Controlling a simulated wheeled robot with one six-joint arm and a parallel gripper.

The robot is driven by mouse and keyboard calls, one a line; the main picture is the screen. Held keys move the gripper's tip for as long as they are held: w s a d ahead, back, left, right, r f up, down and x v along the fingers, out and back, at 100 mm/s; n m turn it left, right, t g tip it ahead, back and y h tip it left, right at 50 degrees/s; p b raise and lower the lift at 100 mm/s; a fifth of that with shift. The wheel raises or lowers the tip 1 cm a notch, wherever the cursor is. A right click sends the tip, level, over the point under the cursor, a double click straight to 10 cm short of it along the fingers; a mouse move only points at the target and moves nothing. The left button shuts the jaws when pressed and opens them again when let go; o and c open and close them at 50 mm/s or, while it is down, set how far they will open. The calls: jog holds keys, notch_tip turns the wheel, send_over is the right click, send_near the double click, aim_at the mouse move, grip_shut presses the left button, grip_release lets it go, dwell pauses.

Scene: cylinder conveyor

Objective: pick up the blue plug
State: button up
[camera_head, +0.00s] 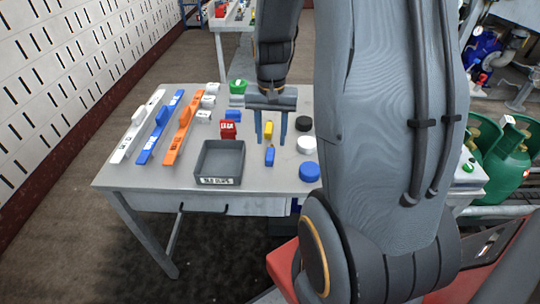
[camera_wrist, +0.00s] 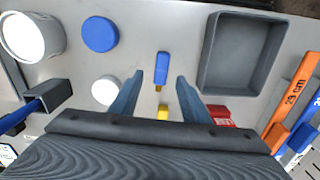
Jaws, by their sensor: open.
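The blue plug (camera_head: 270,155) is a small blue block with a yellowish end, lying on the grey table (camera_head: 135,176) between the grey tray and the round caps. In the wrist view the blue plug (camera_wrist: 162,66) lies near the middle, just beyond the fingertips and roughly in line with the gap. My gripper (camera_head: 270,140) is open and empty, pointing down over the table. Its two blue fingers (camera_wrist: 160,80) stand apart in the wrist view. A yellow plug (camera_head: 268,129) lies behind the blue one and is partly hidden by my gripper in the wrist view (camera_wrist: 162,112).
A grey tray (camera_head: 218,180) stands left of the blue plug. A red block (camera_head: 228,130) is behind the tray. A blue cap (camera_head: 309,172) and white cap (camera_head: 306,145) lie to the right. White, blue and orange (camera_head: 180,138) bars lie at left.

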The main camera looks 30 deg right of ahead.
aim_at(270, 155)
jog(key=shift+s+a+f+p, duration=0.15)
jog(key=shift+f+p, duration=0.1)
jog(key=shift+f, duration=0.75)
jog(key=shift+a+f+p, duration=0.1)
jog(key=shift+f+p, duration=0.1)
jog(key=shift+f, duration=0.85)
jog(key=shift+s+a+f+p, duration=0.15)
jog(key=shift+f+p, duration=0.1)
jog(key=shift+f, duration=0.75)
grip_shut()
